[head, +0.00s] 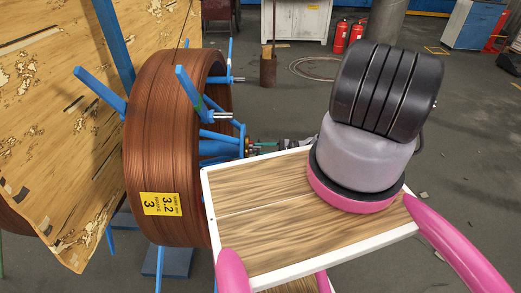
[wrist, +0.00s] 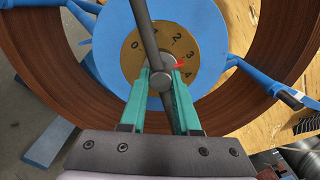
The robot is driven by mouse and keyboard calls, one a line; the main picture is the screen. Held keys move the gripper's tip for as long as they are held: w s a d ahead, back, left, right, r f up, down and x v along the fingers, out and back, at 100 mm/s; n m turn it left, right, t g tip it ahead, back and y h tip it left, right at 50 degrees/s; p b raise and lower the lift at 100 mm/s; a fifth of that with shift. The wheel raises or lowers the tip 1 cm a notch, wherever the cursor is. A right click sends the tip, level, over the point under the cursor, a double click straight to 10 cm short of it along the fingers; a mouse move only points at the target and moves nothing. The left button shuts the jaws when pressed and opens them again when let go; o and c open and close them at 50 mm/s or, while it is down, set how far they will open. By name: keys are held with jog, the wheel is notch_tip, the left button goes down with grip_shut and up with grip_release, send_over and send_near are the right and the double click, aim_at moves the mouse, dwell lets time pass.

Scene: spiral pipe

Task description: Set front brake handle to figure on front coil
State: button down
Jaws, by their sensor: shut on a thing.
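The front coil (head: 160,130) of brown strip hangs on a blue reel at centre left in the head view. Its yellow label (head: 161,204) reads 3.2 and, by the word brake, 3. In the wrist view a brass dial (wrist: 150,65) bears figures 0 to 4, with the 1 hidden. The dark brake handle (wrist: 147,35) crosses it, and its red pointer (wrist: 178,64) lies between 3 and 4. My gripper (wrist: 160,82) is shut with its teal fingers on the handle's round knob. In the head view the dial is too small to read.
A worn wooden board (head: 70,110) stands to the left of the coil. Blue spokes (head: 192,90) stick out around the reel. Two red fire extinguishers (head: 347,35) and a white cabinet (head: 297,20) stand at the back. The floor behind my arm is mostly clear.

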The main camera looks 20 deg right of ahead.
jog(key=shift+f+n, duration=0.1)
jog(key=shift+n, duration=0.3)
jog(key=c, duration=0.6)
grip_release()
jog(key=shift+c, duration=0.2)
jog(key=shift+d, duration=0.1)
jog(key=v, duration=1)
jog(key=shift+d, duration=0.35)
jog(key=shift+s, duration=0.1)
